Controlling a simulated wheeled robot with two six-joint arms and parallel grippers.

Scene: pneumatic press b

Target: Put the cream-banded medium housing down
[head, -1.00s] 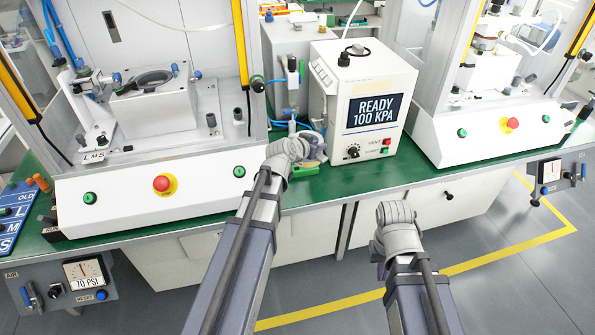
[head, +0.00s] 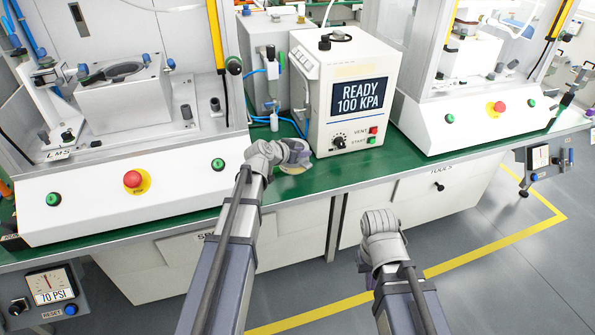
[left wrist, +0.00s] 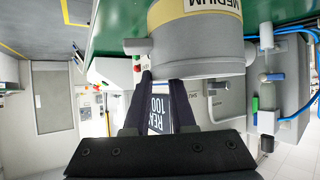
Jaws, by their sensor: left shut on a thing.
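The medium housing (left wrist: 197,42) is a grey cylinder with a cream band lettered MEDIUM. It fills the top middle of the left wrist view, with a grey stub at its left. My left gripper (left wrist: 163,88) is shut on its lower side. In the head view the housing (head: 296,168) is a small pale shape mostly hidden by my left gripper (head: 300,154), over the green bench top (head: 330,175) in front of the tester. I cannot tell whether it touches the bench. My right wrist shows before the bench front, but its gripper fingers are hidden.
The white tester (head: 360,98) reading READY 100 KPA stands just behind my left gripper. A press station (head: 131,200) is on the left, another (head: 480,118) on the right. Blue tubes (head: 285,122) run left of the tester. Green bench strip before the tester is clear.

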